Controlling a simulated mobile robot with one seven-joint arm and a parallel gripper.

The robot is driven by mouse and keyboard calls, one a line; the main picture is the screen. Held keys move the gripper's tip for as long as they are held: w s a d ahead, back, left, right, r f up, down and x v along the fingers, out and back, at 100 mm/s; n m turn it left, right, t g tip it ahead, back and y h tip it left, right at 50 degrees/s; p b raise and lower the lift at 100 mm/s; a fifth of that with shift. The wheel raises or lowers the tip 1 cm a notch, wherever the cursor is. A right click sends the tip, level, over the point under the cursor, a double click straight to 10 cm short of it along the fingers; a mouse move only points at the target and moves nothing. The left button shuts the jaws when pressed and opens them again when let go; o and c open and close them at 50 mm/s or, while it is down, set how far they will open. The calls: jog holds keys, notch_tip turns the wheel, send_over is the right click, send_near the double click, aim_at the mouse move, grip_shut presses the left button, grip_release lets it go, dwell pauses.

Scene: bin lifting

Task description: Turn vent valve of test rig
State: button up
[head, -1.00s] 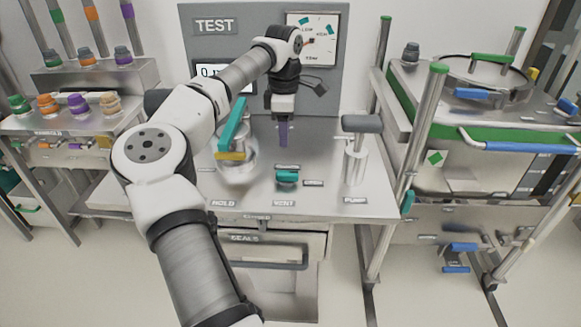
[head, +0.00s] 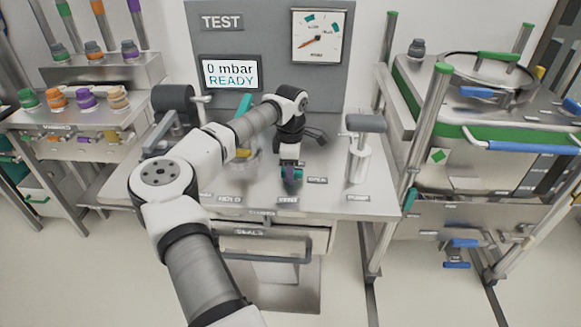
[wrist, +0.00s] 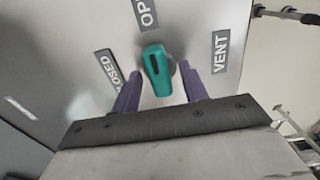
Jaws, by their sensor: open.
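The vent valve is a small teal knob (head: 297,173) on the test rig's bench top, behind the VENT label (head: 288,200). In the wrist view the teal knob (wrist: 157,70) stands between my two purple fingers, its dark slot running along its length. One end of it points roughly toward the OPEN label (wrist: 148,13); the CLOSED label (wrist: 110,70) is to its left. My gripper (head: 291,176) is down at the valve in the head view. In the wrist view my gripper (wrist: 160,92) is open, one finger on each side of the knob, with gaps visible.
The display (head: 230,73) reads 0 mbar READY, beside a dial gauge (head: 319,36). A pump with a grey handle (head: 366,123) stands to the right. The hold fixture with a teal lever (head: 243,105) is at left, partly behind my arm. A drawer (head: 265,240) is below.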

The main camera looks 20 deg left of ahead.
jog(key=shift+c, duration=0.3)
grip_shut()
jog(key=shift+n, duration=0.3)
jog(key=n+b, duration=0.1)
jog(key=n, duration=0.2)
jog(key=shift+n+b, duration=0.3)
jog(key=shift+b, duration=0.1)
jog(key=n+b, duration=0.1)
jog(key=n, duration=0.3)
jog(key=shift+n, duration=0.3)
jog(key=n+b, duration=0.1)
jog(key=n, duration=0.3)
jog(key=shift+n+b, duration=0.3)
jog(key=shift+b, duration=0.05)
jog(key=shift+n+b, duration=0.55)
jog(key=shift+n, duration=1.65)
